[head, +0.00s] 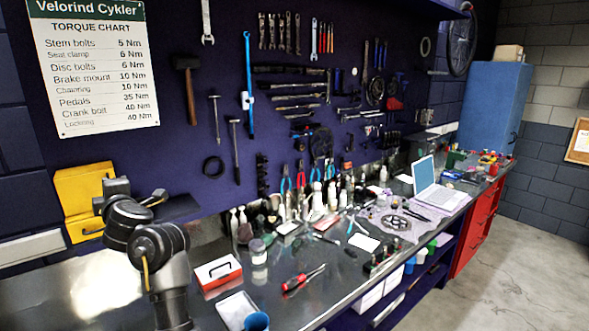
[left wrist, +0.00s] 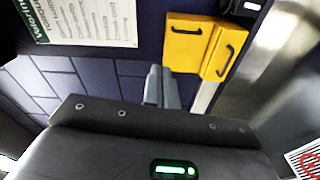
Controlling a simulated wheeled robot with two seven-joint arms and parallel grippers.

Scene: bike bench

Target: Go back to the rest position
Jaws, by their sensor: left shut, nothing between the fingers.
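My left gripper (left wrist: 157,88) shows in the left wrist view as two grey fingers closed together, with nothing between them. It is raised in the air, with the dark wall, the torque chart and a yellow box beyond it. In the head view my left arm stands at the lower left, bent over the near end of the bench; I cannot make out its fingertips there. My right gripper is in neither view.
The steel workbench (head: 290,262) carries a red-and-white box (head: 218,273), a red screwdriver (head: 303,279), bottles, tools and a laptop (head: 438,186). A yellow wall box (head: 82,199) is close to my left arm. The torque chart (head: 92,65) hangs above. Floor at right is clear.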

